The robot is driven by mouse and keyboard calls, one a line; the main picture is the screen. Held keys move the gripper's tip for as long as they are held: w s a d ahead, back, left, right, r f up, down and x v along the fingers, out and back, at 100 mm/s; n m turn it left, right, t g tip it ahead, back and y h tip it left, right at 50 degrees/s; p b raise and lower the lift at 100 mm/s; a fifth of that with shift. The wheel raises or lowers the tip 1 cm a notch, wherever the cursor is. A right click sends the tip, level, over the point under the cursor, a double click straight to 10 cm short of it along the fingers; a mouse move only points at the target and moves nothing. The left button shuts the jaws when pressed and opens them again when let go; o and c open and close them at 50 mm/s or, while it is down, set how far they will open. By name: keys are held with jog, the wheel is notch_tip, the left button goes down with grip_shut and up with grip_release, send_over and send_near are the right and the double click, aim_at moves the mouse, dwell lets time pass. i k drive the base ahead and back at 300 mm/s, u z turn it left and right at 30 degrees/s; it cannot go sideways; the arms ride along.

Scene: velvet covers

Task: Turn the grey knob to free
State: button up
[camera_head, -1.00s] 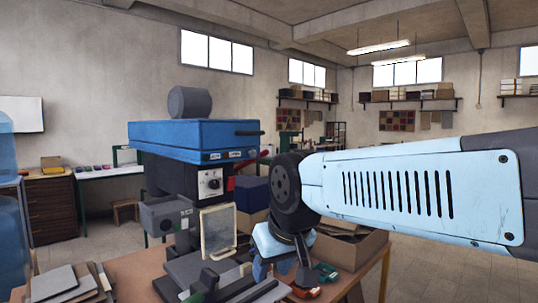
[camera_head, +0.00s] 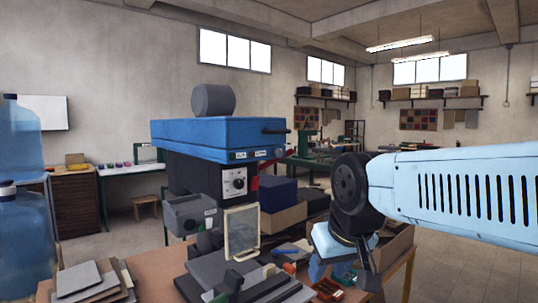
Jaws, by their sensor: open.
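The blue-topped machine (camera_head: 235,137) stands on the workbench, with a white dial plate on its front. A small dark grey knob (camera_head: 239,183) sits on that plate, facing me. Its pointer and the plate's lettering are too small to read. A grey box (camera_head: 190,214) is at the machine's lower left, with a small dark round part on it that I cannot make out. My gripper (camera_head: 343,278) hangs below the light blue arm at the right, pointing down over the bench. It is open and looks empty, to the right of and lower than the knob, well apart from it.
A clear framed panel (camera_head: 241,233) stands below the dial. Dark slabs (camera_head: 215,270) and tools lie in front of it. A blue block and cardboard boxes (camera_head: 284,216) are between machine and gripper. Large water bottles (camera_head: 25,240) are at the left, stacked boards (camera_head: 88,280) at front left.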

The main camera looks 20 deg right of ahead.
aim_at(278, 152)
jog(key=u, duration=1.35)
jog(key=i, duration=0.1)
jog(key=z, duration=2.55)
jog(key=k, duration=1.35)
jog(key=u, duration=0.3)
jog(key=i, duration=1.05)
